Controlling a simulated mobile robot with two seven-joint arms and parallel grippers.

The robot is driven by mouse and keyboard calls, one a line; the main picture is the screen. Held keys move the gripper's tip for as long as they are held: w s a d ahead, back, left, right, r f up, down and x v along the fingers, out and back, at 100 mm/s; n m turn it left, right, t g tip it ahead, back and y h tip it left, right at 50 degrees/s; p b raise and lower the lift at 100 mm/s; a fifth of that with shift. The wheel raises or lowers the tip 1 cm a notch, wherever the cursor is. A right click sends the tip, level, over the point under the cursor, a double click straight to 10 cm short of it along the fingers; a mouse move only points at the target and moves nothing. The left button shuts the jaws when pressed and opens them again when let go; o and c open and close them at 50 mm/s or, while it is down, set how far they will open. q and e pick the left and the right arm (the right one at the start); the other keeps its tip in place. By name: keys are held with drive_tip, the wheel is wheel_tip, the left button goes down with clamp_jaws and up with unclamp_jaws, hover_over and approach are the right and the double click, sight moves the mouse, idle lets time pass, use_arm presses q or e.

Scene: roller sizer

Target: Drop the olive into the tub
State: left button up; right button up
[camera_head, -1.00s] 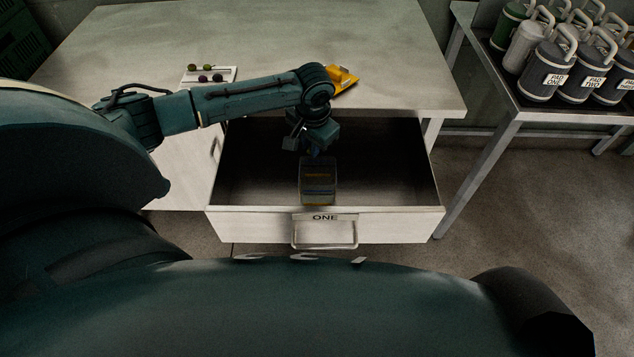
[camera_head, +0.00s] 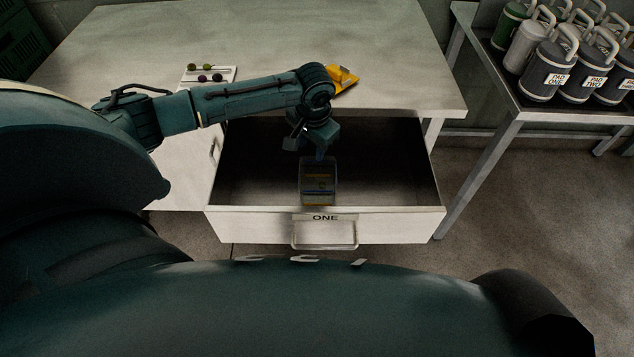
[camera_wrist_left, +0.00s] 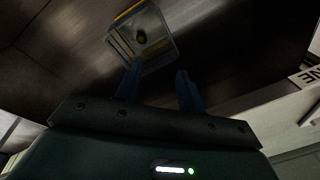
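A clear tub (camera_head: 318,190) with yellow and blue bands stands in the open drawer. It also shows in the left wrist view (camera_wrist_left: 160,52). A small dark olive-green round thing, the olive (camera_wrist_left: 141,37), appears inside the tub in that view. My left gripper (camera_head: 320,157) points down into the drawer, just behind the tub in the head view. Its two blue fingers are apart with nothing between them in the left wrist view (camera_wrist_left: 158,80). In the head view the olive cannot be made out. My right gripper is not in view.
The drawer (camera_head: 270,211), labelled ONE, is pulled out from the table. A white tray (camera_head: 228,75) with several small green and dark round items lies on the tabletop, near a yellow object (camera_head: 345,77). Canisters (camera_head: 545,75) stand on a side table at right. The drawer's sides are bare.

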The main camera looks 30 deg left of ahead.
use_arm(q)
wheel_tip(320, 180, up, 13)
drive_tip(key=s+d, duration=0.1)
drive_tip(key=shift+s+d, duration=0.25)
drive_tip(key=shift+f, duration=0.15)
drive_tip(key=s+d+f+m+t+h, duration=0.1)
drive_tip(key=s+d+f+m+h, duration=0.2)
drive_tip(key=s+d+f, duration=0.9)
drive_tip(key=s+a+n+t+y, duration=0.1)
drive_tip(key=s+a+n, duration=0.3)
drive_tip(key=s, duration=0.8)
drive_tip(key=w+d+f+m+t+h+p, duration=0.1)
drive_tip(key=w+d+f+m+t+h, duration=0.1)
drive_tip(key=w+d+f+t, duration=0.3)
drive_tip(key=shift+w+d+t+h+p, duration=0.35)
drive_tip(key=shift+w+d+t, duration=0.4)
drive_tip(key=shift+t, duration=0.35)
